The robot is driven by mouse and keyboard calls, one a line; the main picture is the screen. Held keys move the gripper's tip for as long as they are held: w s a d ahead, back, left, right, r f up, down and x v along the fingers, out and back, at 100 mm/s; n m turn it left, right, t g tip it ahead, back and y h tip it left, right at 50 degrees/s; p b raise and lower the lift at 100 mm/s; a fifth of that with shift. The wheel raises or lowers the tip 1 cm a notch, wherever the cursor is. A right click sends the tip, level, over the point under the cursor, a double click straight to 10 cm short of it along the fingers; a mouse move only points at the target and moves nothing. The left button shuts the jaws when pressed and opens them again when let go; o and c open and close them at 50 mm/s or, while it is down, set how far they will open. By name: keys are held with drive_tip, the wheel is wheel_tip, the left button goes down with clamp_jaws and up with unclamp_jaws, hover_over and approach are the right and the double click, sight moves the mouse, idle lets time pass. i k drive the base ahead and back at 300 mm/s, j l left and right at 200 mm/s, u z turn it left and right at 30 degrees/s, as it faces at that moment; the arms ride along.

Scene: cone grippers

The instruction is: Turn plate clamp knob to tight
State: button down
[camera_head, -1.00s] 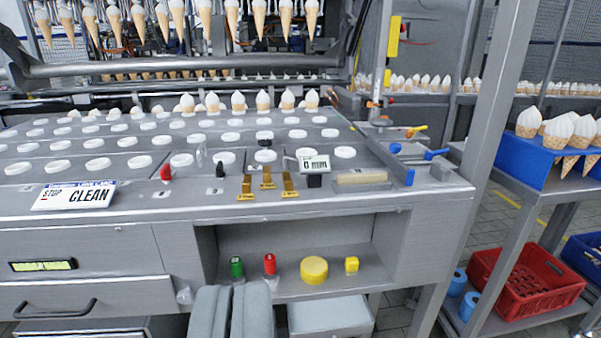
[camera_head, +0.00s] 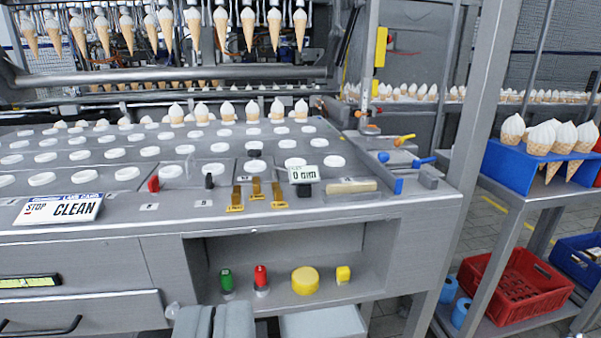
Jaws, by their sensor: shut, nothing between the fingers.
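My gripper (camera_head: 213,322) shows at the bottom edge, its two grey fingers together and empty. It is in front of the machine, below the shelf opening. On the steel worktop (camera_head: 330,211) stand a small red knob (camera_head: 153,184) and a small black knob (camera_head: 209,181), with little plates in front of them. I cannot read those plates, so I cannot tell which knob, if either, is the plate clamp knob. Three brass levers (camera_head: 256,189) stand right of the black knob, beside a small display (camera_head: 304,174) reading about "0 mm". My gripper touches none of these.
A "STOP/CLEAN" sign (camera_head: 58,209) lies at the left. The shelf holds a green knob (camera_head: 226,280), a red one (camera_head: 261,278), a yellow disc (camera_head: 305,281) and a yellow block (camera_head: 343,274). Cones hang above. A drawer handle (camera_head: 42,327) juts out lower left.

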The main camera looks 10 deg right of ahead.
sight(254, 153)
drive_tip(key=i, duration=1.05)
